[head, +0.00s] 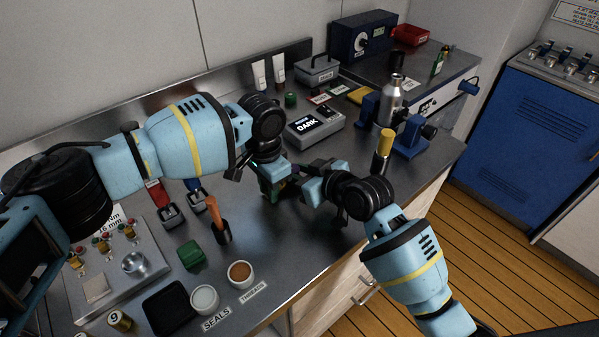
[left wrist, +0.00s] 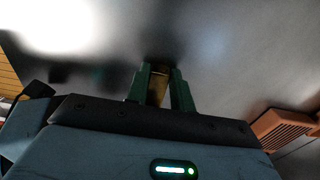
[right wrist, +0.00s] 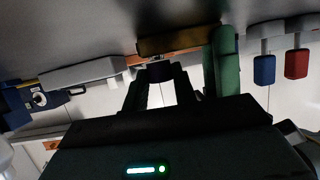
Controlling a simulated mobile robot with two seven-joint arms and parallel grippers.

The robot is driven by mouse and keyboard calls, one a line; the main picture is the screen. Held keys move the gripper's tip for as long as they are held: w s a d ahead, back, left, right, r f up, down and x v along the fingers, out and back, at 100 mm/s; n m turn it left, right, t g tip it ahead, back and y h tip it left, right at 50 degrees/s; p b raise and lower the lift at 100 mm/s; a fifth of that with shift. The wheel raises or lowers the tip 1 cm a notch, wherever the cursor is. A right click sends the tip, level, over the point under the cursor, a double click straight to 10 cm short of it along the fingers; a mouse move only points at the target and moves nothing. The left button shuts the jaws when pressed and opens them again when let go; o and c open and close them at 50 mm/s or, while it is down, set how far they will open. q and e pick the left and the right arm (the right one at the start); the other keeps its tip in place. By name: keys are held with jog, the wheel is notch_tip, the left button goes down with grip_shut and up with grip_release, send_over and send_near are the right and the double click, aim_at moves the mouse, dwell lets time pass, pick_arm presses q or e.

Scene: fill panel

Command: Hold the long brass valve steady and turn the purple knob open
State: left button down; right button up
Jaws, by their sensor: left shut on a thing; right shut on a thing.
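The long brass valve (right wrist: 180,43) shows as a dark brass bar across the top of the right wrist view. My left gripper (head: 276,190) has green fingers, seen in the right wrist view (right wrist: 222,60) closed around the bar's right part. In the left wrist view the valve's brass body (left wrist: 158,88) sits between them. My right gripper (right wrist: 160,84) is shut at the bar's middle on a small dark piece (right wrist: 160,72), apparently the knob; its purple colour cannot be made out. In the head view the grippers meet above the bench and hide most of the valve.
A grey display box (head: 314,130) stands behind the grippers. A blue vise (head: 408,140) and a yellow-topped post (head: 383,150) are at right. An orange-handled tool (head: 216,220), a green block (head: 191,254) and two round cups stand in front. Bare bench lies around the grippers.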

pick_arm(q)
jog(key=shift+d, duration=0.1)
pick_arm(e)
jog(key=n+g+y, duration=0.3)
jog(key=n, duration=0.1)
jog(key=shift+w+d+f+g, duration=0.1)
jog(key=shift+w+d+g, duration=0.2)
jog(key=shift+w+g, duration=0.1)
jog(key=shift+w+d+n+g+y, duration=0.15)
jog(key=shift+n+g+y, duration=0.25)
jog(key=shift+n+g, duration=0.7)
jog(key=shift+w+n+g+y, duration=0.1)
jog(key=shift+n+g+y, duration=0.3)
jog(key=shift+n+g, duration=0.65)
jog(key=shift+g, duration=0.35)
jog(key=o, duration=1)
